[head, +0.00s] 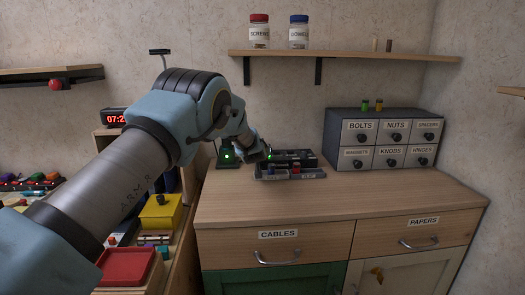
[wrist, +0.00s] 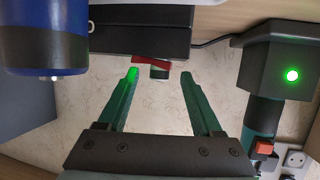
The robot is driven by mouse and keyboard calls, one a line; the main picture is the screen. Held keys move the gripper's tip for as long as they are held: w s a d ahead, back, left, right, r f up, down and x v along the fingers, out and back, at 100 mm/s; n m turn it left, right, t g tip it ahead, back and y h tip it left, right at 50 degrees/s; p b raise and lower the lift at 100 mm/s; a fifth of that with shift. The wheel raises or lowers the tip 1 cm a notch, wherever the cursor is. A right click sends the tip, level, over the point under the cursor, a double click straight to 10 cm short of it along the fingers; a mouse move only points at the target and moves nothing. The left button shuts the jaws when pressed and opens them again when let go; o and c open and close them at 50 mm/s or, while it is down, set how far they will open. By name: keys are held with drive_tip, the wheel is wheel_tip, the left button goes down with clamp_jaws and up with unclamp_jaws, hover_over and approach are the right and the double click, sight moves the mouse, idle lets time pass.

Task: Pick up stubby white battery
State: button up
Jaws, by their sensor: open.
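My gripper (wrist: 158,72) is open, with two green fingers apart and nothing between them. In the head view the gripper (head: 259,154) is low over the dresser top, at the left end of a dark battery holder (head: 305,159). I cannot pick out a stubby white battery for certain in either view; the arm and the small size of the parts hide much. In the wrist view a large blue and black cylinder (wrist: 45,38) with a pale tip is close at the upper left. A dark box (wrist: 140,35) with small red and dark parts lies beyond the fingertips.
A dark charger (wrist: 285,60) with a green light stands beside the gripper, with a teal-handled tool by it. A grey drawer cabinet (head: 382,140) stands right of the holder. A shelf (head: 345,56) with jars hangs above. The dresser's front top (head: 330,200) is clear.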

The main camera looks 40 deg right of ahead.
drive_tip(key=shift+w+d+f, duration=0.15)
drive_tip(key=shift+w+d, duration=0.1)
drive_tip(key=shift+d, duration=0.05)
drive_tip(key=shift+c, duration=0.4)
clamp_jaws()
